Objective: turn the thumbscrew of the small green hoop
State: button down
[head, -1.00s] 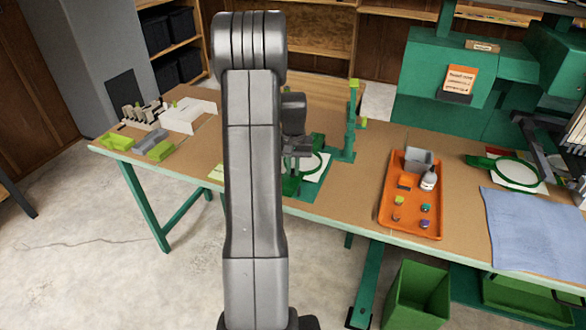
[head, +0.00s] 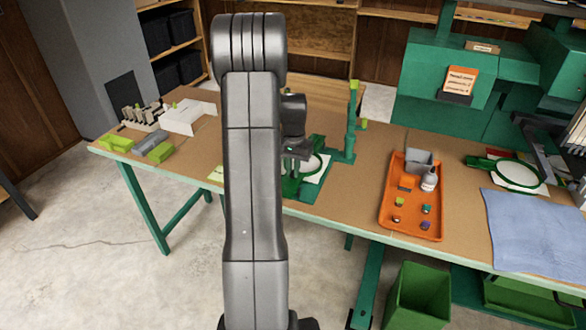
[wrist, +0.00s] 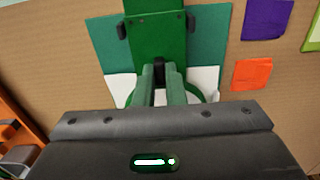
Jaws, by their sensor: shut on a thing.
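The small green hoop (head: 322,163) holds white cloth and lies on a green stand base at the table's front edge, partly hidden behind my arm and gripper. In the wrist view its green ring (wrist: 209,97) shows on both sides of my fingers, below a green block (wrist: 155,40). My gripper (head: 292,168) points down over the hoop. In the wrist view its two fingers (wrist: 162,76) are close together on a small dark piece (wrist: 160,70), which looks like the thumbscrew. The fingers and palm hide most of it.
A green post (head: 351,125) stands just right of the hoop. An orange tray (head: 412,218) with a bottle and small spools lies further right. A larger green hoop (head: 517,174) and a blue cloth (head: 535,225) are at far right. Colored patches lie near the hoop in the wrist view.

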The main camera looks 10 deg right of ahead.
jog(key=c, duration=1.5)
grip_release()
notch_tip(320, 180, up, 14)
jog(key=shift+f, duration=0.1)
notch_tip(320, 180, down, 14)
jog(key=shift+r, duration=0.1)
